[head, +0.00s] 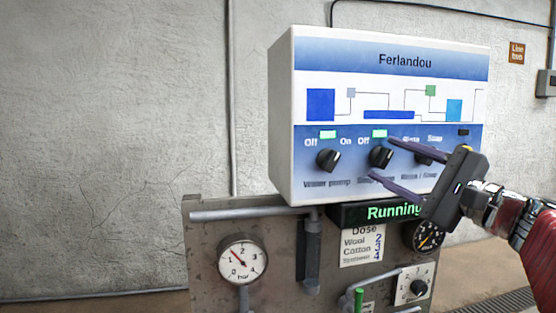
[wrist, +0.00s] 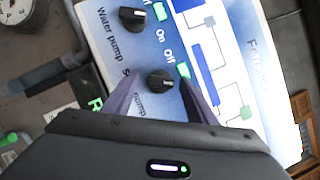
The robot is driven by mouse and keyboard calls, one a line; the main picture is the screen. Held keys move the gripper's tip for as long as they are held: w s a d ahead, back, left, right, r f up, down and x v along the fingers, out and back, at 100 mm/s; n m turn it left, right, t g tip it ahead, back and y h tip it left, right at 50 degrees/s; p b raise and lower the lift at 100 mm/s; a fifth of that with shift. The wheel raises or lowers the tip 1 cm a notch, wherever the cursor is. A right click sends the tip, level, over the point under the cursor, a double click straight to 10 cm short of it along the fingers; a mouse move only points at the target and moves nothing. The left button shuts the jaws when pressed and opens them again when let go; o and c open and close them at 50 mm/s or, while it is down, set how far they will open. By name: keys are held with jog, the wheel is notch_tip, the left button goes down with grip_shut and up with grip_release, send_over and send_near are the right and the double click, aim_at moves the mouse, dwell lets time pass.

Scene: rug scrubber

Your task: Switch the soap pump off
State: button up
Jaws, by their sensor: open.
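The soap pump knob (head: 380,157) is a black rotary knob, the middle one of the row on the white control box (head: 283,120). A green lamp (head: 379,133) is lit above it, and its pointer seems turned to the upper right, toward On. My gripper (head: 379,158) is open, its two purple fingers reaching in from the right, one tip above the knob and one below. In the wrist view the soap pump knob (wrist: 160,80) lies between the fingertips (wrist: 158,78). Whether they touch it I cannot tell. The lower finger partly covers the pump's label.
The water pump knob (head: 328,159) is left of it, under a lit green lamp. A third knob (head: 424,156) is partly behind my upper finger; the lamp (head: 463,132) there is dark. A "Running" display (head: 390,213), gauges (head: 242,260) and pipes are below. The left wall is clear.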

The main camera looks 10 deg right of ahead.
jog(key=shift+c, duration=0.6)
jog(key=c, duration=1)
jog(key=shift+o, duration=0.2)
jog(key=shift+n, duration=0.5)
jog(key=n+g, duration=0.1)
jog(key=n, duration=0.1)
jog(key=n+g, duration=0.1)
jog(key=n, duration=0.2)
jog(key=shift+g, duration=0.3)
jog(key=n, duration=0.2)
jog(key=n+g+h, duration=0.1)
jog(key=n, duration=0.2)
jog(key=shift+r+g, duration=0.1)
jog(key=shift+g, duration=0.2)
